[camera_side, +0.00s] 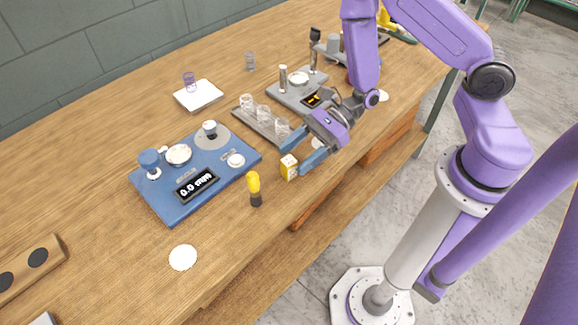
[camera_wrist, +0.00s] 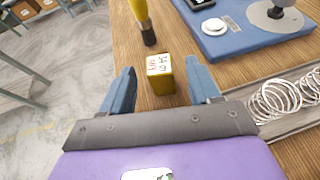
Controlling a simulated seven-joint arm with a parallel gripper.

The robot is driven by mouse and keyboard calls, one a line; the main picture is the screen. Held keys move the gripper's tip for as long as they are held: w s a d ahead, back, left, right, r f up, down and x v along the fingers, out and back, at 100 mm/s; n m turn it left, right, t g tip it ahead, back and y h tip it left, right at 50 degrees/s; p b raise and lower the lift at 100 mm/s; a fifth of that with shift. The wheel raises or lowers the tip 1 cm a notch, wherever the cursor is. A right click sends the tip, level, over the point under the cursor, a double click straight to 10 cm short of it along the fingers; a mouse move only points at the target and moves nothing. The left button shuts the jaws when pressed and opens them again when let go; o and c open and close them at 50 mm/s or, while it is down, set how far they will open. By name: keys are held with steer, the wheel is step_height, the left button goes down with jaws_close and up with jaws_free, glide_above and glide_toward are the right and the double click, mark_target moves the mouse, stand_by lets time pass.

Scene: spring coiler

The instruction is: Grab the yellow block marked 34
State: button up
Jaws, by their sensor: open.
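The yellow block (camera_side: 289,167) stands on the wooden bench near its front edge. It has a white label with red and dark marks; the number is too small to read surely. In the wrist view the block (camera_wrist: 160,75) sits ahead of and between the two blue fingers of my gripper (camera_wrist: 162,88). My gripper (camera_side: 300,158) also shows in the side view, beside the block. The fingers are open, with a gap on each side of the block, and hold nothing.
A yellow-and-black tool (camera_side: 254,188) stands just past the block, close to the blue scale (camera_side: 155,205). A grey tray (camera_side: 250,127) with several springs lies beside my gripper. A white disc (camera_side: 183,257) lies on the bench. The bench's front edge is close by.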

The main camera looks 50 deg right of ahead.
mark_target(295, 160)
steer(key=shift+w+a+f, duration=0.15)
steer(key=shift+a+f, duration=0.4)
steer(key=shift+a, duration=0.15)
steer(key=shift+w+a+f, duration=0.1)
steer(key=shift+a+f, duration=0.45)
steer(key=shift+a, duration=0.1)
steer(key=c, duration=1)
steer(key=shift+c, duration=0.2)
steer(key=shift+r, duration=0.1)
steer(key=shift+r, duration=4.9)
